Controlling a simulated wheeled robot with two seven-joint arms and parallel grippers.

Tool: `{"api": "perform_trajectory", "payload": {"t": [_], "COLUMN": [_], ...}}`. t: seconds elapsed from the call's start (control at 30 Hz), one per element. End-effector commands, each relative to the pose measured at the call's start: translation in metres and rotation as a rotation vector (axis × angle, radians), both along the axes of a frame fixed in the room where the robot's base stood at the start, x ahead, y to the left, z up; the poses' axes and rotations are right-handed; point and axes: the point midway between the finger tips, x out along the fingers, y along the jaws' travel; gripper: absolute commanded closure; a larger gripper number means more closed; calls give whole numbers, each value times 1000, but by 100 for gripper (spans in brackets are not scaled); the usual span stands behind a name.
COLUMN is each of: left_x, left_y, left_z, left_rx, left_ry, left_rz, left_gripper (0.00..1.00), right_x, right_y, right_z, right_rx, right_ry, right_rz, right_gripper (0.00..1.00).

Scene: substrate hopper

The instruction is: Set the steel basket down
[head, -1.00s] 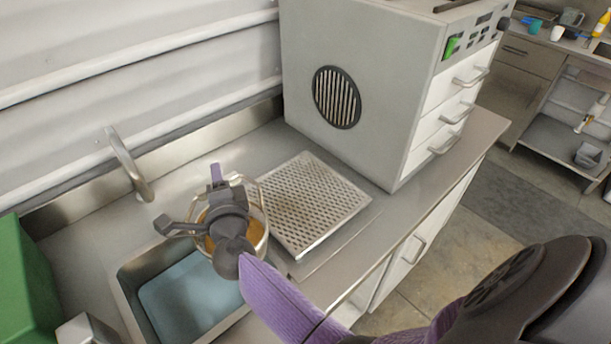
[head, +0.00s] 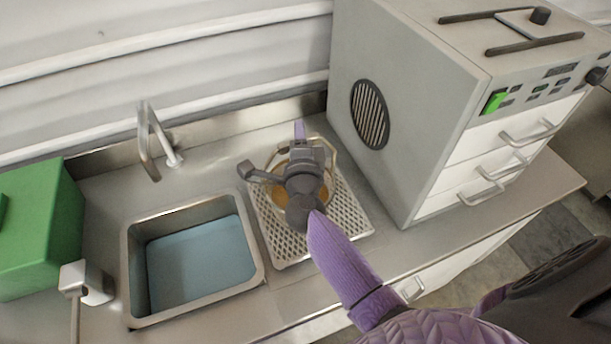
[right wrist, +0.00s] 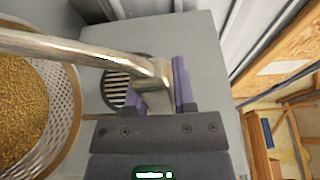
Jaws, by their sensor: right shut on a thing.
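The steel basket (head: 331,172) shows in the head view partly hidden under my right gripper (head: 302,143). It is over the perforated draining tray (head: 346,217); I cannot tell whether it touches it. In the right wrist view, the basket's mesh wall (right wrist: 62,92) is at the left, with golden-brown grain (right wrist: 20,105) inside. Its thick metal handle (right wrist: 80,47) runs to my right gripper (right wrist: 162,88), which is shut on it. My left gripper is not in view.
A sink (head: 255,275) with a blue bottom lies left of the tray, with a tap (head: 147,140) behind it. A grey cabinet (head: 420,90) with drawers stands close on the tray's right. A green box (head: 40,230) is at the far left.

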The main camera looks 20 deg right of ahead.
Motion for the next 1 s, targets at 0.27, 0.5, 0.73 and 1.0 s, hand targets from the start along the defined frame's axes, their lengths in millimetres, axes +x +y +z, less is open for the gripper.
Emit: {"api": "perform_trajectory", "payload": {"t": [0.27,0.5,0.73,1.0], "left_x": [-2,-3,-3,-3], "left_y": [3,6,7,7], "left_z": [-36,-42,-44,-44], "left_rx": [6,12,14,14], "left_ry": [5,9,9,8], "left_rz": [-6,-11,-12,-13], "left_gripper": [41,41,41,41], "right_x": [1,0,0,0], "right_y": [-1,0,0,0], "right_z": [-47,-58,-60,-62], "right_rx": [-4,-3,-1,-1], "right_ry": [-3,-4,-4,-1], "right_rz": [-1,-1,-1,-1], "right_gripper": [100,100,100,33]}}
